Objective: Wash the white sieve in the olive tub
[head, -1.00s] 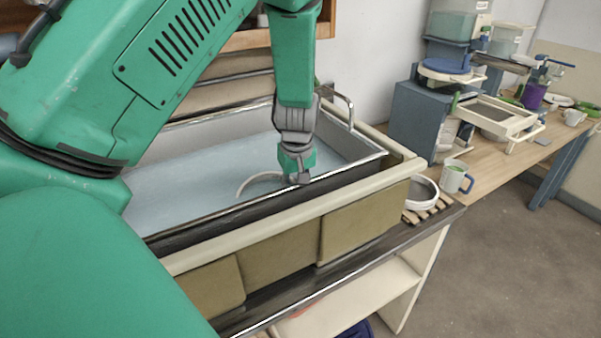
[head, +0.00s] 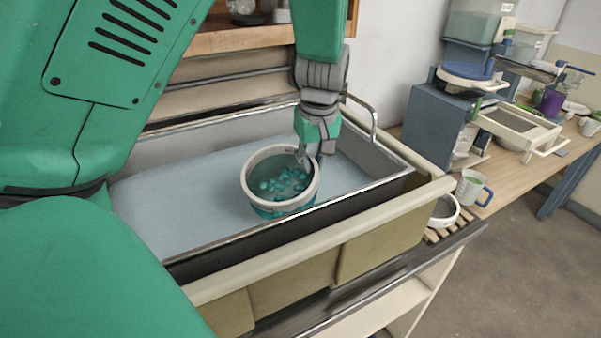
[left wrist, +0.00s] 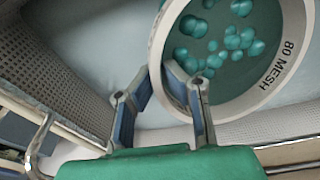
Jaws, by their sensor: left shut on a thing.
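The white sieve (head: 246,182) is a round ring marked "80 MESH", with a mesh bottom carrying several teal blobs. It is in or just above the pale water of the olive tub (head: 380,248), near the front wall; its exact height is unclear. My left gripper (head: 309,154) is shut on the sieve's right rim. In the left wrist view, the fingers (left wrist: 160,108) straddle the rim of the sieve (left wrist: 279,68), one inside and one outside. My right gripper is not in view.
A metal tap or handle (head: 373,118) arches over the tub's right end. A second small sieve (head: 446,212) sits on a slatted rack to the right. A mug (head: 470,188) and a framed screen (head: 520,122) stand on the wooden bench. A shelf (head: 230,40) is behind the tub.

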